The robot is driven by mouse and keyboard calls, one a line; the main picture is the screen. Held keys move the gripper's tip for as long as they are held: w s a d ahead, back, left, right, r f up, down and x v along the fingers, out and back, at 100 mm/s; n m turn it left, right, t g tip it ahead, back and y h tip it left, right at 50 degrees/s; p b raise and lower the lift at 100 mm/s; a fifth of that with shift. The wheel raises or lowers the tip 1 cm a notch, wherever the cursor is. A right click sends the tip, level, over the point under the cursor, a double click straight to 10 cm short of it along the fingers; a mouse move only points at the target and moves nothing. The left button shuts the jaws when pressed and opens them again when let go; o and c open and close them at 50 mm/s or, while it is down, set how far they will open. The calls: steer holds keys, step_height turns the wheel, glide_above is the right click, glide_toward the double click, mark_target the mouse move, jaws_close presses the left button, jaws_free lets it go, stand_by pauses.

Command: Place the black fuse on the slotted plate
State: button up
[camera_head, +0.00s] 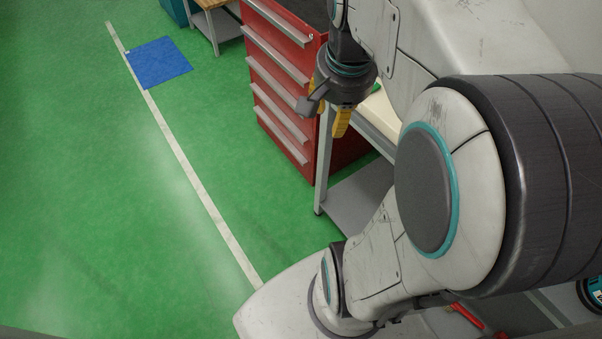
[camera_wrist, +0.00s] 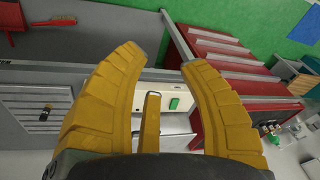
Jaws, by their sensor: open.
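My gripper (camera_head: 328,112) hangs beside the red drawer cabinet in the head view. In the wrist view its yellow fingers (camera_wrist: 161,58) are spread apart, with a third one between them and nothing held. A grey panel with dark slots, which looks like the slotted plate (camera_wrist: 22,126), lies at the left of the wrist view. A small dark piece, possibly the black fuse (camera_wrist: 45,112), is on or over its right part; I cannot tell which. Both are well apart from the fingers. Neither can be made out in the head view.
A red drawer cabinet (camera_head: 283,75) stands by a white-topped bench (camera_head: 380,112). A green block (camera_wrist: 174,103) shows between the fingers in the wrist view. A red brush (camera_wrist: 12,18) is at upper left there. Open green floor (camera_head: 110,220) and a blue mat (camera_head: 158,62) lie left.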

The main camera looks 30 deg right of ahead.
steer(key=s+a+f+n, duration=0.1)
steer(key=s+a+n, duration=0.2)
steer(key=a+n, duration=0.2)
steer(key=s+a+f+n+t+y, duration=0.1)
steer(key=s+a+f+n, duration=0.1)
steer(key=a+n, duration=0.4)
steer(key=shift+s+f, duration=0.3)
steer(key=shift+s, duration=0.4)
